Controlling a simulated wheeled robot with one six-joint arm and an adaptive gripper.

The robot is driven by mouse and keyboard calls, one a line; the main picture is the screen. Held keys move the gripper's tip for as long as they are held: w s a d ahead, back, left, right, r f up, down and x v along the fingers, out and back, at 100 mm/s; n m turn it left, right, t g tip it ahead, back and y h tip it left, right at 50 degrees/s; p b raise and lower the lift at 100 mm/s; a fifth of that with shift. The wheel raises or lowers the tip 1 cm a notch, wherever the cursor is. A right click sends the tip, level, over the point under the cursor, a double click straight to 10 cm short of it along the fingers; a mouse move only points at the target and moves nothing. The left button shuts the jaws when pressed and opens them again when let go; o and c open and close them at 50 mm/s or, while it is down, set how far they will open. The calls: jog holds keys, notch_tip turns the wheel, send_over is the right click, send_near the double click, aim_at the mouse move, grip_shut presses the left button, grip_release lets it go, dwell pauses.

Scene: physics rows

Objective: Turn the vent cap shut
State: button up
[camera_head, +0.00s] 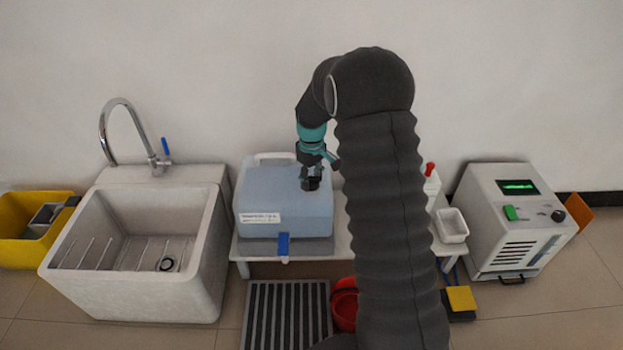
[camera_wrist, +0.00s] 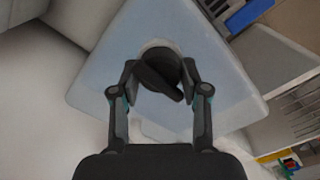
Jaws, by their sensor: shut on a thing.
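A pale blue container (camera_head: 283,205) with a white handle and a printed label stands on a low white table. Its top face fills the middle of the wrist view (camera_wrist: 110,75). A dark, round vent cap (camera_wrist: 160,68) with a raised bar sits on a pale ring on that face. My gripper (camera_wrist: 161,85) has its two fingers on opposite sides of the cap and is shut on it. In the head view my gripper (camera_head: 311,183) points down at the container's top, and the cap is mostly hidden by it.
A white sink (camera_head: 135,260) with a tap stands left of the container. A blue tap (camera_head: 283,245) is at the container's front. A grey instrument (camera_head: 510,215) with a green display stands right. A dark grate (camera_head: 286,315) and a red bucket (camera_head: 344,305) are on the floor below.

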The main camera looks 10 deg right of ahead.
aim_at(312, 177)
jog(key=o, duration=1.1)
jog(key=shift+o, duration=0.2)
jog(key=shift+r, duration=0.1)
notch_tip(312, 177, up, 12)
